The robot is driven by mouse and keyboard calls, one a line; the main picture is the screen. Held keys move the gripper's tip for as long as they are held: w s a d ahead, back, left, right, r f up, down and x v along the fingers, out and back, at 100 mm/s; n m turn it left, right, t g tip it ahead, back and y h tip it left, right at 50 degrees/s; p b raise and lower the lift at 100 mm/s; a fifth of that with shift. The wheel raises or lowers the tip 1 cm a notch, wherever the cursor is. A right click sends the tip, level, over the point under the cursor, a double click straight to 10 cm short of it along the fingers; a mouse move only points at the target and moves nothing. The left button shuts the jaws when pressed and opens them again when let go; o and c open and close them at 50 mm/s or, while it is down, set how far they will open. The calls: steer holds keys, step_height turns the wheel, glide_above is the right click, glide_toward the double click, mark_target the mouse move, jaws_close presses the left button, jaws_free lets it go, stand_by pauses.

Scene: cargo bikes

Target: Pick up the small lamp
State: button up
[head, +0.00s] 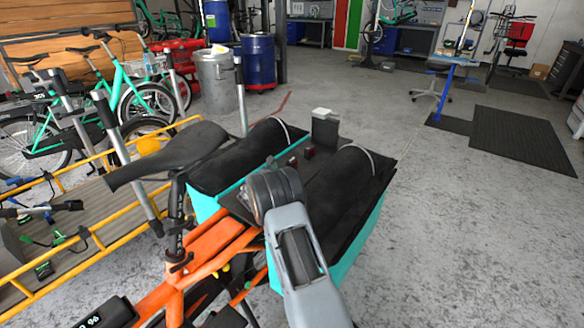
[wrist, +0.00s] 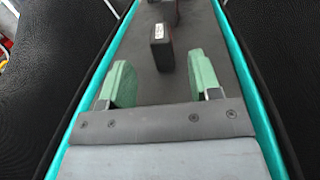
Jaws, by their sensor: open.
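A small dark block with a reddish side and a pale label, which looks like the small lamp (wrist: 161,50), stands on the dark rack deck (wrist: 200,30) in the wrist view. A second, similar dark piece (wrist: 164,10) is beyond it at the top edge; I cannot tell for sure which is the lamp. In the head view two small dark red pieces (head: 309,152) show on the rack beyond my arm. My gripper (wrist: 163,80) is open and empty, its green pads apart. The nearer block is just ahead, roughly centred between them. In the head view my arm hides the fingers.
The rack is on an orange cargo bike (head: 215,238) with black-topped teal panniers (head: 345,190) on both sides. A dark upright box (head: 325,132) stands at the rack's far end. The bike's black saddle (head: 172,152) is left of my arm.

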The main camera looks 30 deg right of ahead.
mark_target(289, 162)
steer(key=shift+b+x, duration=0.75)
steer(key=shift+x, duration=2.4)
steer(key=c, duration=1)
steer(key=shift+r, duration=0.15)
